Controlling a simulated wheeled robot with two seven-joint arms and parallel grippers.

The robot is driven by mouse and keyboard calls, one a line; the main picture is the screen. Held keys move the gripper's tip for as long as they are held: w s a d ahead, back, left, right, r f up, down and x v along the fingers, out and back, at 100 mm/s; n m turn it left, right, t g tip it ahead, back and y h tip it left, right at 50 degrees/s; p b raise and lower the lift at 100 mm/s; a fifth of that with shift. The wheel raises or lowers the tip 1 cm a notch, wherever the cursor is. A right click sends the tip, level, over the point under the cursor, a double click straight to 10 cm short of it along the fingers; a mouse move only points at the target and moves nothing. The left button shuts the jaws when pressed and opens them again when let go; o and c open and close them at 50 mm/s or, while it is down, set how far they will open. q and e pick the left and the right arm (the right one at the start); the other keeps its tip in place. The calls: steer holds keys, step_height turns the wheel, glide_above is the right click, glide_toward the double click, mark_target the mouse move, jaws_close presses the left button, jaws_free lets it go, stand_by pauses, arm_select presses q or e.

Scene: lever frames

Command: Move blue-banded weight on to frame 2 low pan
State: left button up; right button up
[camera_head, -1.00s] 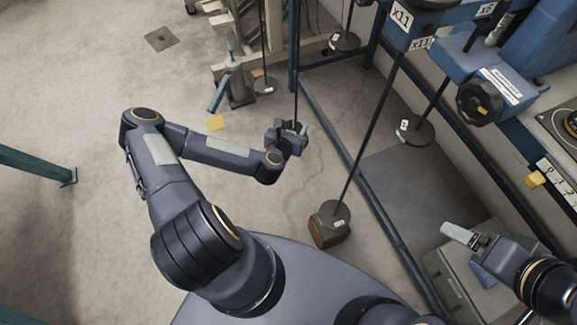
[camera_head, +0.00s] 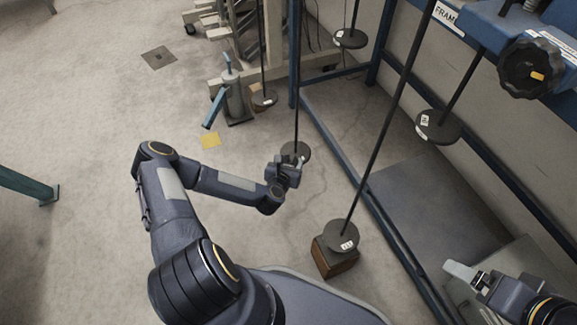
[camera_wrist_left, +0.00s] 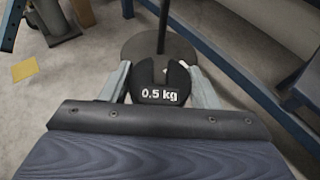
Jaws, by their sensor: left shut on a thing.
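A dark slotted weight marked 0.5 kg (camera_wrist_left: 160,88) sits between the fingers of my left gripper (camera_wrist_left: 162,90) in the left wrist view. No blue band can be made out on it. A round dark pan (camera_wrist_left: 135,48) on a thin upright rod is just beyond it; the slot faces the rod. I cannot tell whether the rod is in the slot. In the head view my left gripper (camera_head: 286,168) is at the near side of that pan (camera_head: 300,151). My right gripper (camera_head: 466,274) is at lower right; its opening is unclear.
Other hanging pans show: one over a wooden block (camera_head: 342,236), one at right (camera_head: 438,127), one at back (camera_head: 350,38) and one at back left (camera_head: 264,98). A blue frame rail (camera_head: 350,175) runs right of my left gripper. A partly cut-off FRAME label (camera_head: 448,17) shows.

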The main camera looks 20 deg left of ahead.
mark_target(296, 148)
arm_select(q)
steer(key=shift+w+a+r, duration=0.1)
steer(key=shift+w+a, duration=0.1)
steer(key=shift+w, duration=1.1)
steer(key=shift+w+b, duration=0.25)
steer(key=shift+b, duration=0.05)
steer(key=shift+w, duration=0.25)
steer(key=shift+w+a+b, duration=0.2)
steer(key=shift+w+b, duration=0.2)
steer(key=shift+w, duration=0.55)
steer(key=shift+w+a+b, duration=0.1)
steer(key=shift+w+b, duration=0.3)
steer(key=shift+w, duration=0.4)
steer(key=shift+f+b, duration=0.45)
steer(key=shift+b, duration=0.05)
stand_by(0.4)
